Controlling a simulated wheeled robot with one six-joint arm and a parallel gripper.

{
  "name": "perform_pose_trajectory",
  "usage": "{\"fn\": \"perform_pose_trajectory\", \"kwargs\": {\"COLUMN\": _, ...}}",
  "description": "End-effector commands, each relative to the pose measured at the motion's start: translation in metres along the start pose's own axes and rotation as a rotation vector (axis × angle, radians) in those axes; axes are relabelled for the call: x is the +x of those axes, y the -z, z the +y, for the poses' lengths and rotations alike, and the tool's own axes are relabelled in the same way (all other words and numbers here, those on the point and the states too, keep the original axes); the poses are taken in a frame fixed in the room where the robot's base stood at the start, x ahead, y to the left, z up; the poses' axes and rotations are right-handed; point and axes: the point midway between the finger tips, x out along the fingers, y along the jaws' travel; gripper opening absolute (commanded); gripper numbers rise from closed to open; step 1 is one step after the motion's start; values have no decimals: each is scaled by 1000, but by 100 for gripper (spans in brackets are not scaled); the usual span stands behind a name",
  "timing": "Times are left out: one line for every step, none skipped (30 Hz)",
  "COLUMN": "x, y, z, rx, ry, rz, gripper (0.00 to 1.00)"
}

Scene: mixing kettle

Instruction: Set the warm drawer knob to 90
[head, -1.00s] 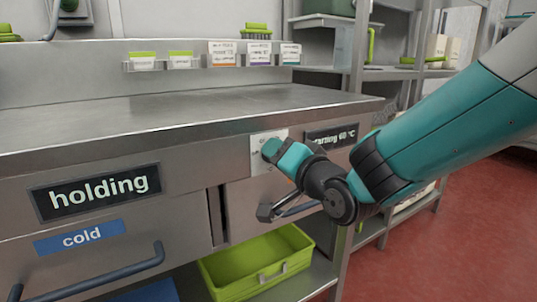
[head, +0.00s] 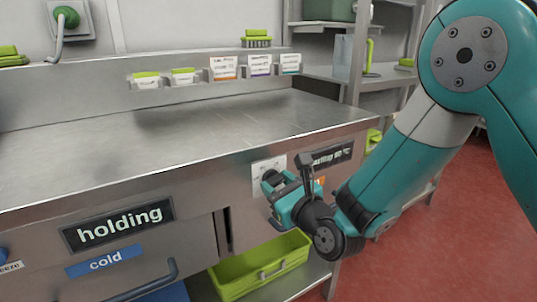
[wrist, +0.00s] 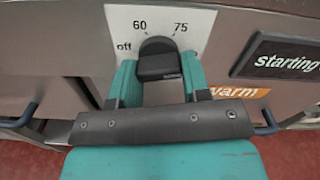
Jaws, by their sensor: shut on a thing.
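The black warm drawer knob (wrist: 158,62) sits on a white dial plate (wrist: 120,20) in the wrist view. The plate shows "off", "60" and "75"; the mark for 90 cannot be read, with a finger near that side. The knob's rounded end points up, roughly between 60 and 75; its exact setting is hard to tell. My gripper (wrist: 158,82) is shut on the knob, a teal finger on each side. In the head view my gripper (head: 279,196) is at the plate (head: 262,167) on the counter front and hides the knob.
An orange "warm" label (wrist: 238,92) and a black "starting" display (wrist: 280,56) are right of the dial. A holding display (head: 118,225) and a blue cold label (head: 104,260) are at left. A green bin (head: 262,268) stands below. The counter top (head: 150,125) is clear.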

Motion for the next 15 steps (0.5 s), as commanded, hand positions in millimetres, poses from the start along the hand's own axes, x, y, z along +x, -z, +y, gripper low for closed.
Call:
{"fn": "perform_pose_trajectory", "kwargs": {"x": -1, "y": -5, "z": -2, "rx": 101, "ry": 2, "rz": 10, "gripper": 20}}
{"fn": "perform_pose_trajectory", "kwargs": {"x": -1, "y": -3, "z": -2, "rx": 154, "ry": 3, "rz": 7, "gripper": 20}}
{"fn": "perform_pose_trajectory", "kwargs": {"x": -1, "y": -2, "z": -1, "rx": 211, "ry": 3, "rz": 6, "gripper": 20}}
{"fn": "perform_pose_trajectory", "kwargs": {"x": 0, "y": 0, "z": 0, "rx": 227, "ry": 2, "rz": 3, "gripper": 45}}
{"fn": "perform_pose_trajectory", "kwargs": {"x": 0, "y": 1, "z": 1, "rx": 219, "ry": 0, "rz": 1, "gripper": 52}}
{"fn": "perform_pose_trajectory", "kwargs": {"x": 0, "y": 1, "z": 1, "rx": 217, "ry": 0, "rz": 1, "gripper": 61}}
{"fn": "perform_pose_trajectory", "kwargs": {"x": 0, "y": 1, "z": 1, "rx": 216, "ry": 0, "rz": 1, "gripper": 68}}
{"fn": "perform_pose_trajectory", "kwargs": {"x": 0, "y": 1, "z": 1, "rx": 216, "ry": 0, "rz": 0, "gripper": 73}}
{"fn": "perform_pose_trajectory", "kwargs": {"x": 0, "y": 1, "z": 1, "rx": 216, "ry": 0, "rz": 0, "gripper": 73}}
{"fn": "perform_pose_trajectory", "kwargs": {"x": 0, "y": 1, "z": 1, "rx": 215, "ry": 0, "rz": 0, "gripper": 73}}
{"fn": "perform_pose_trajectory", "kwargs": {"x": 0, "y": 1, "z": 1, "rx": 215, "ry": -1, "rz": 0, "gripper": 73}}
{"fn": "perform_pose_trajectory", "kwargs": {"x": 0, "y": 1, "z": 1, "rx": 215, "ry": -1, "rz": 0, "gripper": 73}}
{"fn": "perform_pose_trajectory", "kwargs": {"x": 0, "y": 0, "z": 2, "rx": 214, "ry": -1, "rz": 0, "gripper": 73}}
{"fn": "perform_pose_trajectory", "kwargs": {"x": 0, "y": 0, "z": 2, "rx": 214, "ry": -1, "rz": 0, "gripper": 73}}
{"fn": "perform_pose_trajectory", "kwargs": {"x": 0, "y": 1, "z": 2, "rx": 214, "ry": -1, "rz": -1, "gripper": 73}}
